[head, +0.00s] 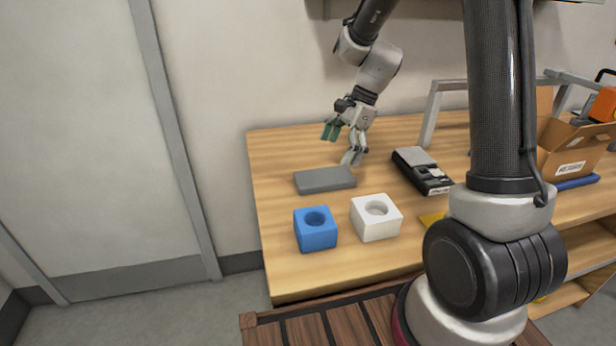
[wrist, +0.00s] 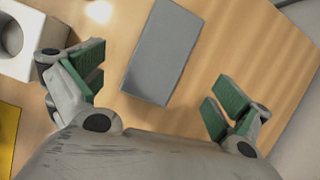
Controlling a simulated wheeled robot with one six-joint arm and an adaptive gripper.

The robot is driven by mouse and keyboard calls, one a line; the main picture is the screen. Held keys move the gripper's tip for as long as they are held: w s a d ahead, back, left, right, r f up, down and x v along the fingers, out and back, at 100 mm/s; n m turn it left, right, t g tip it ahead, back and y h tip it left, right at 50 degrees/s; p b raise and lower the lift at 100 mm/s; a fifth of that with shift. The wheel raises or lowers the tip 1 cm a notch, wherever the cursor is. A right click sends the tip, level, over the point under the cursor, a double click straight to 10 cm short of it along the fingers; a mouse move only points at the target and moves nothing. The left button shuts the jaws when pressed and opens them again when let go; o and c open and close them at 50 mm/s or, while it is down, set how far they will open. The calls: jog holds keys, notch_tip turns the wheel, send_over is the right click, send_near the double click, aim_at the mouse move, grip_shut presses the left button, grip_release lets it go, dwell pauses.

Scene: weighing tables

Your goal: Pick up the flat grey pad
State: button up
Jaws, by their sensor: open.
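The flat grey pad (head: 325,180) lies on the wooden table, towards its left end, behind the blue and white blocks. In the wrist view the pad (wrist: 162,52) lies beyond my fingers, slightly tilted, its near end between the lines of the two fingers. My gripper (head: 342,143) is above the table, just behind and right of the pad in the head view. Its green-padded fingers are wide apart and empty in the wrist view (wrist: 158,90). Nothing hides the pad there.
A blue block (head: 316,229) and a white block (head: 377,218), each with a round hole, stand in front of the pad. A black and grey scale (head: 423,171) is to the right. A cardboard box (head: 572,150) stands further right. Table left of the pad is clear.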

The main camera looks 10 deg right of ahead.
aim_at(325, 176)
jog(key=shift+a+m, duration=0.1)
jog(key=shift+m, duration=0.7)
jog(key=shift+f, duration=0.2)
jog(key=x, duration=0.7)
jog(key=shift+w+a+f, duration=0.1)
jog(key=shift+w+f, duration=0.05)
jog(key=c, duration=0.8)
